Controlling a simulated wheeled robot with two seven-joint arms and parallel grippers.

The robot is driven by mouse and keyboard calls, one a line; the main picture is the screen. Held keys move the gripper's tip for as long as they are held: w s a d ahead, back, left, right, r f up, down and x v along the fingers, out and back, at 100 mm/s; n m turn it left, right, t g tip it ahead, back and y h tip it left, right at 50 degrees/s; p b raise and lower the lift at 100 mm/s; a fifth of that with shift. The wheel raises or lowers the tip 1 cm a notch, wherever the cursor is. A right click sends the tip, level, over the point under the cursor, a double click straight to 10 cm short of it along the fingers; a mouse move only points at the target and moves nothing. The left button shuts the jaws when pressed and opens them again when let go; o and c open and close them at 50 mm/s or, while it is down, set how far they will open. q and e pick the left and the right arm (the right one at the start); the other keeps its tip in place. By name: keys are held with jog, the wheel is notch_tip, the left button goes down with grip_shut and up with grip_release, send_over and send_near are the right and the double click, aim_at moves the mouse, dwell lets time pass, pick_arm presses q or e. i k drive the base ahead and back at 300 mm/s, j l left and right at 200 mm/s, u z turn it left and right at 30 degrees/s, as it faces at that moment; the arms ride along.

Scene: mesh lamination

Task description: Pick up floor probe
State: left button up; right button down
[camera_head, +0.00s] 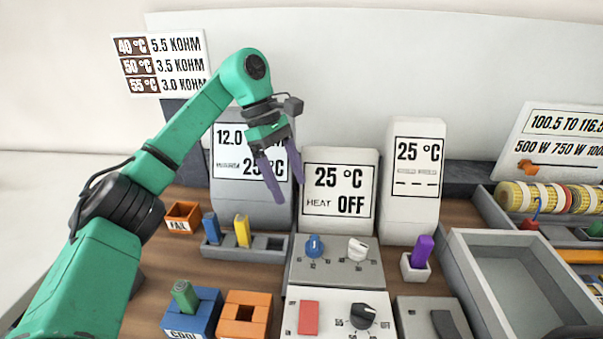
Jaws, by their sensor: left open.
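Several upright probe-like pieces show, and I cannot tell which is the floor probe. A blue piece (211,229) and a yellow piece (242,232) stand in a grey rack (262,255). A purple piece (422,251) stands in a small white holder (415,272). A green cylinder (184,295) leans in a blue block (203,308) marked COOL. My left gripper (288,191) is open and empty, fingers down, in front of the displays and above the rack, touching none of these. My right gripper is out of view.
Grey and white display panels (338,173) stand behind the rack. Two knob panels (335,266) fill the front middle. An orange FAIL bin (182,216) and an orange block (244,313) are left. A large empty grey tray (510,270) is right, near a striped roll (550,197).

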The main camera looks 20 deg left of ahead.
aim_at(185, 295)
jog(key=k+l, duration=0.25)
jog(key=k, duration=0.2)
jog(key=k+l, duration=0.25)
jog(key=k, duration=0.25)
jog(key=k+l, duration=0.3)
jog(key=k, duration=0.15)
